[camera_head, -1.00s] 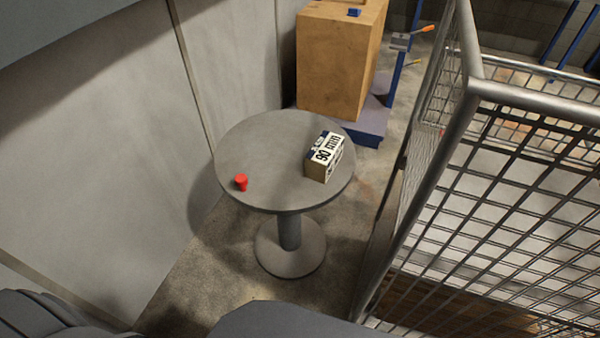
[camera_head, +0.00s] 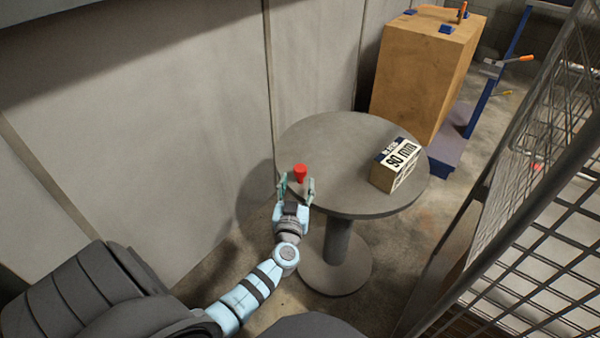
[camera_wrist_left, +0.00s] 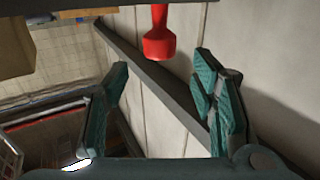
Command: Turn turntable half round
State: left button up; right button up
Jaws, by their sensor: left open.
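The turntable (camera_head: 345,150) is a round grey disc on a pedestal. A red knob (camera_head: 300,171) stands on it near its left front edge. It also shows in the left wrist view (camera_wrist_left: 158,42), at the upper middle. My left gripper (camera_head: 297,184) is open at that edge, with its fingers pointing toward the knob. In the left wrist view the two green fingers (camera_wrist_left: 160,95) are spread wide, and the knob appears between and beyond them with nothing gripped. A box marked "90 min" (camera_head: 397,165) sits on the turntable's right side. My right gripper is not in view.
A pale panel wall (camera_head: 200,110) runs along the left. A wooden crate (camera_head: 425,75) stands behind the turntable on a blue-edged base. A metal mesh cage (camera_head: 540,210) closes off the right side. Bare floor (camera_head: 420,250) lies between pedestal and cage.

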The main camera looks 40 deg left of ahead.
aim_at(300, 174)
pick_arm(q)
jog(key=x, duration=0.2)
jog(key=b+x, duration=0.1)
jog(key=x, duration=0.1)
jog(key=b+x, duration=0.1)
jog(key=x, duration=0.1)
jog(key=shift+f, duration=0.3)
jog(key=shift+w+a+r, duration=0.2)
jog(key=shift+w+a, duration=0.1)
jog(key=shift+w, duration=0.2)
jog(key=shift+c, duration=0.3)
grip_shut()
